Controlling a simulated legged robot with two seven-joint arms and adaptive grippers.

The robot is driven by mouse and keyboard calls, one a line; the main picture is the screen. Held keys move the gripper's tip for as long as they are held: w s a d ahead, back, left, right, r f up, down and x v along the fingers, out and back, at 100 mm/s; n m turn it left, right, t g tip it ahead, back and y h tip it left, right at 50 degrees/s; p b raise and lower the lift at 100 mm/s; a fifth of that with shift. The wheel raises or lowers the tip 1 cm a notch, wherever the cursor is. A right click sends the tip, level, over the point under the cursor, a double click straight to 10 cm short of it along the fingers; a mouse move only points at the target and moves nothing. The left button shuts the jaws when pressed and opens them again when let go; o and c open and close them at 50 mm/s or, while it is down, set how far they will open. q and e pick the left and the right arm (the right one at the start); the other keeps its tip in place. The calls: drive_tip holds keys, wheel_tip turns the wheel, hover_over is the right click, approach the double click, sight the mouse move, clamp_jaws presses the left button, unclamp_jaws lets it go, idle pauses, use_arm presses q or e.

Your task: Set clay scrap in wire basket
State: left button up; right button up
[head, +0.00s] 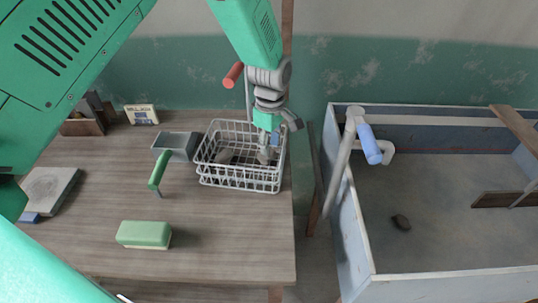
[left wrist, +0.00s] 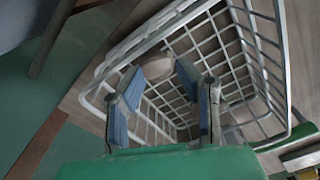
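The white wire basket (head: 240,183) stands on the wooden table near its right edge; its mesh also fills much of the left wrist view (left wrist: 222,47). My left gripper (head: 268,155) points down into the basket's right half. In the left wrist view its blue-padded fingers (left wrist: 160,72) are spread apart. My right gripper is not in view.
A grey tray (head: 176,142), a green-handled tool (head: 159,170) and a green block (head: 144,234) are on the table (head: 215,255). Right of it, a walled bin (head: 345,215) holds a dark lump (head: 401,222). A pale pipe with a blue sleeve (head: 368,145) rises at the bin's corner.

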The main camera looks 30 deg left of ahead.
sight(271, 156)
use_arm(q)
wheel_tip(271, 156, up, 5)
drive_tip(key=shift+d+r, duration=0.1)
drive_tip(key=shift+r, duration=0.05)
drive_tip(key=shift+a+r, duration=0.45)
drive_tip(key=shift+r, duration=0.15)
drive_tip(key=shift+d, duration=0.35)
